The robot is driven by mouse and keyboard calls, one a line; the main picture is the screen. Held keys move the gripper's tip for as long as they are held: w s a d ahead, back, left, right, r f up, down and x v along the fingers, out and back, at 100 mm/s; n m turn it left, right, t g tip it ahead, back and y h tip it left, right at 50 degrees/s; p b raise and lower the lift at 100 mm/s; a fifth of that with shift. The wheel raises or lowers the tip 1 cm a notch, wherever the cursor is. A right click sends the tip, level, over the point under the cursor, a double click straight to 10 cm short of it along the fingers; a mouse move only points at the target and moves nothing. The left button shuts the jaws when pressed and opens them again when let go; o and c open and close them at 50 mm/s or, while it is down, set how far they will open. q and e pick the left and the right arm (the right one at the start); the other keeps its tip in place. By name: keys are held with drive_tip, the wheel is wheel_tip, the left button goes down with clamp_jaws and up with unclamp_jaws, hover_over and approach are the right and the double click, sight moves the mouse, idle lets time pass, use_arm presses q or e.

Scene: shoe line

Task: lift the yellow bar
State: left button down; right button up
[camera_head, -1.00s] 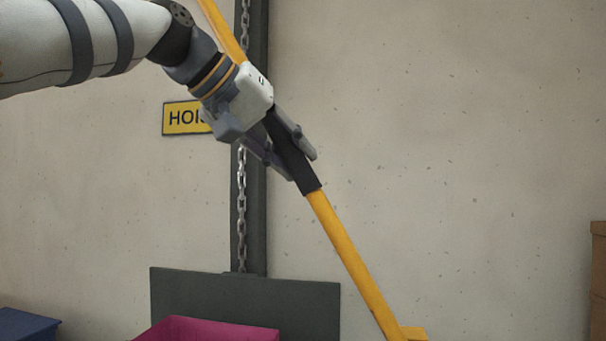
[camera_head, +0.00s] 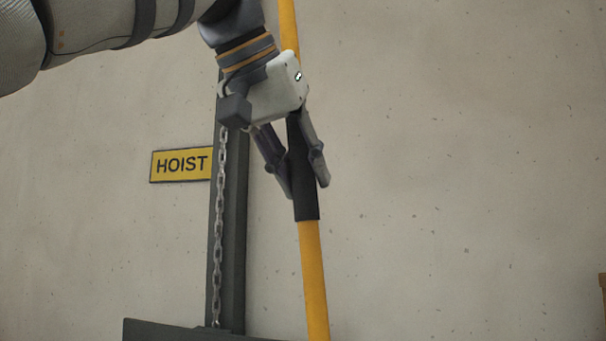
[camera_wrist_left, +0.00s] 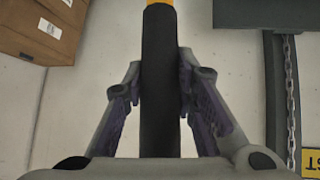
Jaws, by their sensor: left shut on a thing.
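The yellow bar (camera_head: 313,280) runs nearly upright through the head view, with a black sleeve (camera_head: 306,205) around its middle part. My left gripper (camera_head: 307,188) is shut on the black sleeve, one finger on each side of it. In the left wrist view the sleeve (camera_wrist_left: 160,80) passes between the two fingers, with a short piece of yellow (camera_wrist_left: 160,2) at the top edge. Both ends of the bar are out of the head view. My right gripper does not show.
A dark hoist post (camera_head: 232,240) with a hanging chain (camera_head: 219,230) stands behind, left of the bar, beside a yellow HOIST sign (camera_head: 181,164). A dark panel (camera_head: 170,331) is at its foot. Cardboard boxes (camera_wrist_left: 40,30) show in the wrist view.

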use_arm(q)
drive_tip(key=shift+d+f, duration=0.15)
drive_tip(key=shift+d, duration=0.2)
drive_tip(key=c, duration=1.3)
unclamp_jaws()
drive_tip(key=shift+s+a, duration=0.1)
